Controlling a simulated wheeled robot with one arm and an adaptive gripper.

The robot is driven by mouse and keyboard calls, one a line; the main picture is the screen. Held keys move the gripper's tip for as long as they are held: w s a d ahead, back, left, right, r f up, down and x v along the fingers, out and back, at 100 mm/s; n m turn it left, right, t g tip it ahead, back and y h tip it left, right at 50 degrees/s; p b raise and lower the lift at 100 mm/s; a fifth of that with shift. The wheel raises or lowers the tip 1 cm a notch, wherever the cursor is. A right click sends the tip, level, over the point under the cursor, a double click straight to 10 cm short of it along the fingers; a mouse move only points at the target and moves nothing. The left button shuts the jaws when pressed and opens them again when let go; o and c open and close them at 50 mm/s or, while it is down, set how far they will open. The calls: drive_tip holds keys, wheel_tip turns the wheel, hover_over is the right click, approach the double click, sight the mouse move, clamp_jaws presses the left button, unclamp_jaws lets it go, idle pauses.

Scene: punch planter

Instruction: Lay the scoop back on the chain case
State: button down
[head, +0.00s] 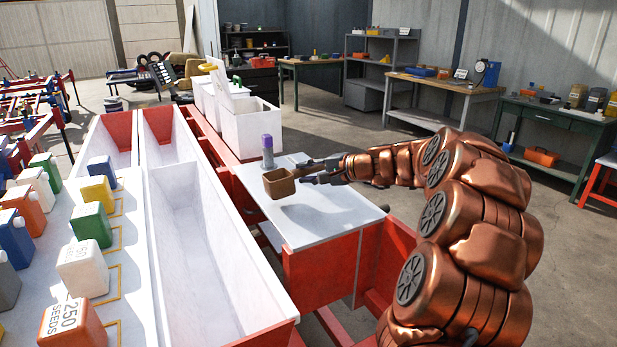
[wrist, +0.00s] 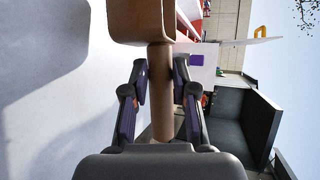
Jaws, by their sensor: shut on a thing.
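The scoop (head: 280,183) is brown, with a box-like bowl and a short handle. My gripper (head: 322,172) is shut on the scoop's handle and holds it over the chain case (head: 338,217), a red box with a pale flat top. In the wrist view the handle (wrist: 161,75) runs between the two fingers of my gripper (wrist: 160,80), with the bowl (wrist: 140,20) beyond them. The pale top (wrist: 50,110) fills the left of that view, with a shadow on it. I cannot tell exactly how high the scoop is above the top.
A grey bottle with a purple cap (head: 267,152) stands on the case top near its far left corner, close to the bowl. White bins (head: 250,128) stand behind. A long white trough (head: 195,240) lies left. The front of the case top is clear.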

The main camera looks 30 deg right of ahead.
drive_tip(key=shift+w+d+f, duration=0.15)
drive_tip(key=shift+w+d, duration=0.5)
drive_tip(key=shift+w, duration=0.2)
drive_tip(key=shift+w+d, duration=0.4)
drive_tip(key=shift+w, duration=0.15)
drive_tip(key=shift+w+d+f, duration=0.15)
drive_tip(key=shift+w+d, duration=0.25)
drive_tip(key=shift+w, duration=0.2)
drive_tip(key=shift+s+f+b, duration=0.1)
drive_tip(key=shift+f+b, duration=0.2)
drive_tip(key=shift+f, duration=1.2)
drive_tip(key=c, duration=0.9)
unclamp_jaws()
drive_tip(key=shift+f, duration=0.15)
drive_tip(key=shift+f+p+v, duration=0.15)
drive_tip(key=shift+p+v, duration=0.05)
drive_tip(key=shift+v, duration=1.75)
drive_tip(key=shift+f+p+v, duration=0.15)
drive_tip(key=shift+v, duration=1.8)
drive_tip(key=shift+s+r, duration=0.1)
drive_tip(key=shift+r, duration=0.05)
